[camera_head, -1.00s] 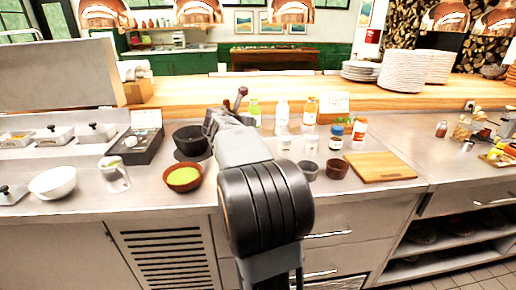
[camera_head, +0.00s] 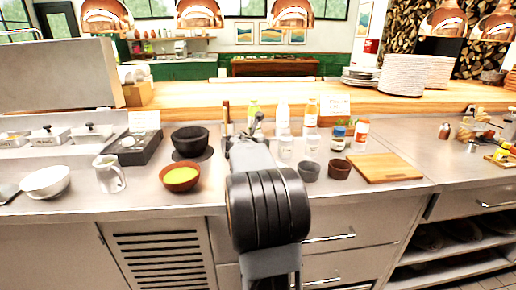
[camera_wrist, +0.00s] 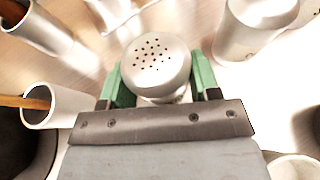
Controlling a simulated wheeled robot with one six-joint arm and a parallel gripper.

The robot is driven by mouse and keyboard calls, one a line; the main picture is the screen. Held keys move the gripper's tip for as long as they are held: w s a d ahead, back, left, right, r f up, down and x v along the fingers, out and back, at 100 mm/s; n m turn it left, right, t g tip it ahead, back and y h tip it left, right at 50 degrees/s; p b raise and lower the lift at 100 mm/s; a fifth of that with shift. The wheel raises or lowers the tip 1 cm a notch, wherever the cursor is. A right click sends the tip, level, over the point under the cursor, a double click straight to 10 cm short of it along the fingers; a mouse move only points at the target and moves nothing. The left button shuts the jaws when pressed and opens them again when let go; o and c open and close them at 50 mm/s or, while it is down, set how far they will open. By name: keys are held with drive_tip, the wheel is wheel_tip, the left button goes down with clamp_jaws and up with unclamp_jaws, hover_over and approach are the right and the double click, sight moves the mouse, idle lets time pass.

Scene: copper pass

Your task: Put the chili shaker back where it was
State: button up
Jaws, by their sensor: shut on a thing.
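My gripper (camera_wrist: 160,82) has its two green fingers shut on a shaker (camera_wrist: 155,58) in the wrist view. The shaker has a pale round lid with several dark holes, and its body is mostly hidden below the lid. I cannot read a label, so I cannot tell that it is the chili shaker. In the head view my gripper (camera_head: 246,128) is over the back of the steel counter, left of two pale shakers, and the held shaker is hidden behind my arm. Another shaker (camera_wrist: 255,28) stands at the upper right of the wrist view, apart from my gripper.
Bottles (camera_head: 311,110) stand behind the shakers. Two dark cups (camera_head: 339,169) and a cutting board (camera_head: 380,168) are to the right. A brown bowl (camera_head: 181,178) and a black bowl (camera_head: 189,139) are left. A white cup with a wooden handle (camera_wrist: 58,105) is close left of my gripper.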

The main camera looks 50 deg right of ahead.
drive_tip(key=o, duration=0.5)
drive_tip(key=shift+f, duration=0.1)
drive_tip(key=o, duration=0.5)
drive_tip(key=shift+c, duration=0.2)
drive_tip(key=shift+a+r, duration=0.1)
drive_tip(key=shift+r, duration=0.25)
drive_tip(key=p+v, duration=0.1)
drive_tip(key=v, duration=1.1)
drive_tip(key=shift+p, duration=0.35)
drive_tip(key=shift+f, duration=0.15)
